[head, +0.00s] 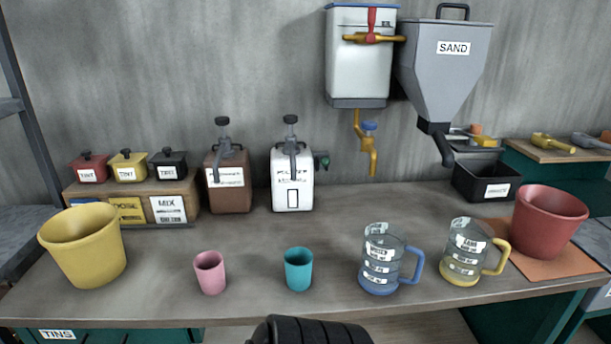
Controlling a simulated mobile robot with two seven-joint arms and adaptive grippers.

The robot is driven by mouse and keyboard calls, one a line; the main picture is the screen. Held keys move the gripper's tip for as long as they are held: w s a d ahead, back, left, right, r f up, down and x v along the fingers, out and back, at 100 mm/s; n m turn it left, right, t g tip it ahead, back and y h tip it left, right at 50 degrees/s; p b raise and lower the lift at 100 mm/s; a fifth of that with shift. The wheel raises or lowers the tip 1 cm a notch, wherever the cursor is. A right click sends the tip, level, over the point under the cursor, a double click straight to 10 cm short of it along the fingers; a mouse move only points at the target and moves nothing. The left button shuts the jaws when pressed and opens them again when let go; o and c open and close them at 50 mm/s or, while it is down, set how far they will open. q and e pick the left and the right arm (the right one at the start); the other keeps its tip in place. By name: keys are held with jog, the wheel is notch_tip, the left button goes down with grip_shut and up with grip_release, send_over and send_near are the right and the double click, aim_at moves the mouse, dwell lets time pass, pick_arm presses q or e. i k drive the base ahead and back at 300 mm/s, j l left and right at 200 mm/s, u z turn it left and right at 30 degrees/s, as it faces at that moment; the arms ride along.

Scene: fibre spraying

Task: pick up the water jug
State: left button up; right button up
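The water jug (379,281) is a clear measuring jug with a blue base and a blue handle on its right side. It stands upright on the workbench, right of centre near the front edge, with white labels on its wall; the top label appears to read WATER. It looks empty. A similar clear jug with a yellow base and handle, the sand jug (462,265), stands just to its right.
A teal cup (298,270), a pink cup (210,272) and a yellow bucket (84,246) stand left of the jug. A red bucket (549,222) is on an orange mat at right. A grey sand hopper (446,75) and white tank (359,70) hang behind. The bench behind the jug is clear.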

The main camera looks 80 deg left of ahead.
aim_at(391, 262)
jog(key=k+u, duration=0.15)
jog(key=u, duration=3.85)
jog(key=i+j+z, duration=0.25)
jog(key=j, duration=0.3)
jog(key=i+j+z, duration=0.25)
jog(key=j, duration=0.3)
jog(key=j+z, duration=0.25)
jog(key=j, duration=0.35)
jog(key=j+z, duration=0.25)
jog(key=j, duration=0.35)
jog(key=z, duration=1.9)
jog(key=i+j, duration=0.05)
jog(key=j, duration=0.05)
